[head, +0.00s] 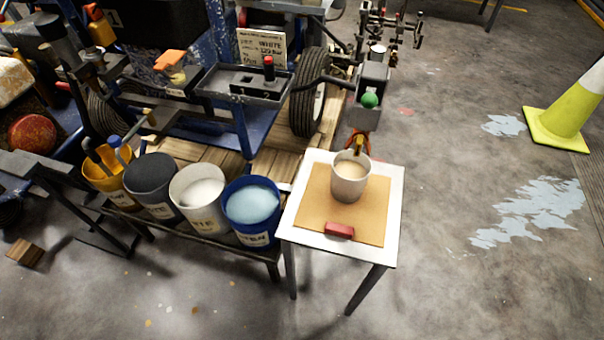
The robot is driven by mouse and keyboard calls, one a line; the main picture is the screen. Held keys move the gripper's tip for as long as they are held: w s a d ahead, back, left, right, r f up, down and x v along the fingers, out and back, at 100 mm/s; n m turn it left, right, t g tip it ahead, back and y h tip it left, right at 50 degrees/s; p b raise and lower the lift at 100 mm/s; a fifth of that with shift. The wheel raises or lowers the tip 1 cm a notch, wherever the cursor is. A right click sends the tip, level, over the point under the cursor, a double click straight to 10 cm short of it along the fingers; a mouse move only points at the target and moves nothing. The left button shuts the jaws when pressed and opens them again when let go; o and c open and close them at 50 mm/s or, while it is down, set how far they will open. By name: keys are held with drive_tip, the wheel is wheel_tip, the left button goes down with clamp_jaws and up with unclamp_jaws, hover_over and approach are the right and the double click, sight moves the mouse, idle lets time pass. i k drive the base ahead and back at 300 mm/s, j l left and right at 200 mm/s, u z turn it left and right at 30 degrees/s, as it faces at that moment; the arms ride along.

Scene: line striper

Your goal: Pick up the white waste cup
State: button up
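A whitish cup (349,182) stands upright on a tan board (312,213) on a small white table (393,236). It holds a beige liquid, and something yellowish shows at its far rim. A larger white bucket (203,203) with white contents stands on the low bench to the left, its label partly readable. My gripper does not show in the head view.
A red block (339,230) lies on the board in front of the cup. A blue bucket (252,213), a dark bucket (153,184) and a yellow bucket (108,172) line the bench. The striping machine with its tire (308,95) stands behind. Floor to the right is open up to a yellow-green cone (570,115).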

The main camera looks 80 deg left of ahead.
sight(350, 174)
drive_tip(key=u, duration=0.4)
drive_tip(key=k+j+u, duration=0.1)
drive_tip(key=u, duration=0.35)
drive_tip(key=j+u, duration=0.1)
drive_tip(key=u, duration=0.3)
drive_tip(key=k+j+u, duration=0.1)
drive_tip(key=u, duration=0.35)
drive_tip(key=l+u, duration=0.35)
drive_tip(key=l, duration=0.8)
